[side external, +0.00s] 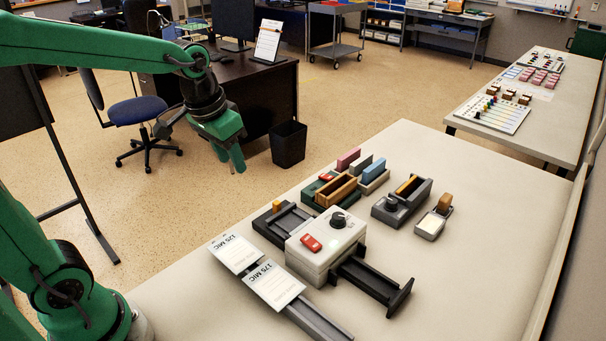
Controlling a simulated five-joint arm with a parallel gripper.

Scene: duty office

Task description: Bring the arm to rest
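My arm reaches in from the left. My gripper (231,162) hangs down at upper left centre, left of and above the near table (455,225) in the picture. Its fingertips point down and are small and close together here, so I cannot tell whether they are open or shut. I see no object hanging from it. On the table stands a pale grey machine (312,263) with a red switch and a black dial. Dark trays stick out behind it and in front of it.
The table's right side is clear. A blue chair, desk and bin (289,145) stand beyond.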

